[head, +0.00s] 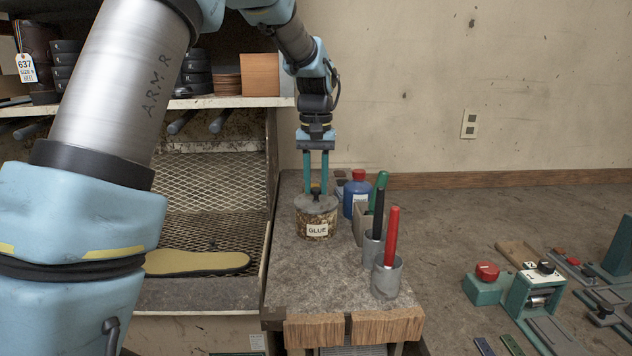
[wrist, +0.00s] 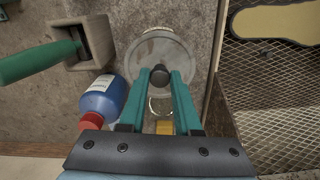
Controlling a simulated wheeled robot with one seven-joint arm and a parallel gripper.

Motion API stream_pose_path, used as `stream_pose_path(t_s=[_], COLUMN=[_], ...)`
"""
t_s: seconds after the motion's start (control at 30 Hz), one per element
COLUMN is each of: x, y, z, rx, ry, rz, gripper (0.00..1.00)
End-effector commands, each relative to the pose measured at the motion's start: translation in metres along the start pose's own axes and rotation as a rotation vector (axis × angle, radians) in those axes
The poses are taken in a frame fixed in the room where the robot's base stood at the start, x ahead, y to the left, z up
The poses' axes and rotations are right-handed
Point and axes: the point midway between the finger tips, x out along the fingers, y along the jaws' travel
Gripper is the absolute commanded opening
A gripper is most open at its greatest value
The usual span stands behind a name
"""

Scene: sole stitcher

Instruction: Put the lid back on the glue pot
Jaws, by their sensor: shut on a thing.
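The glue pot (head: 317,222) stands on the grey bench top, brown and stained, with a white "GLUE" label on its front. Its grey round lid (head: 308,205) is at the pot's mouth, lined up with it and looking level; I cannot tell whether a thin gap is left under it. My gripper (head: 316,186) points straight down over the pot, its teal fingers shut on the lid's dark knob. In the wrist view the lid (wrist: 158,48) covers the pot, and the knob (wrist: 159,76) is between the fingertips.
A blue bottle with a red cap (head: 356,192) stands close behind on the right. Cups with a green, a black and a red-handled tool (head: 391,237) line the bench's right side. A mesh tray with a yellow sole (head: 197,262) is on the left. The front bench top is clear.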

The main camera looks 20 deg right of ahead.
Motion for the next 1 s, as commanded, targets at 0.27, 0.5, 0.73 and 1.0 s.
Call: stream_pose_path(t_s=[0.27,0.5,0.73,1.0], x=[0.0,-0.0001,0.0001,0.0001], y=[0.0,0.0,0.0,0.0], z=[0.0,0.0,0.0001,0.0001], rx=[0.0,0.0,0.0,0.0], ry=[0.0,0.0,0.0,0.0], rz=[0.0,0.0,0.0,0.0], gripper=[0.35,0.62,0.68,0.97])
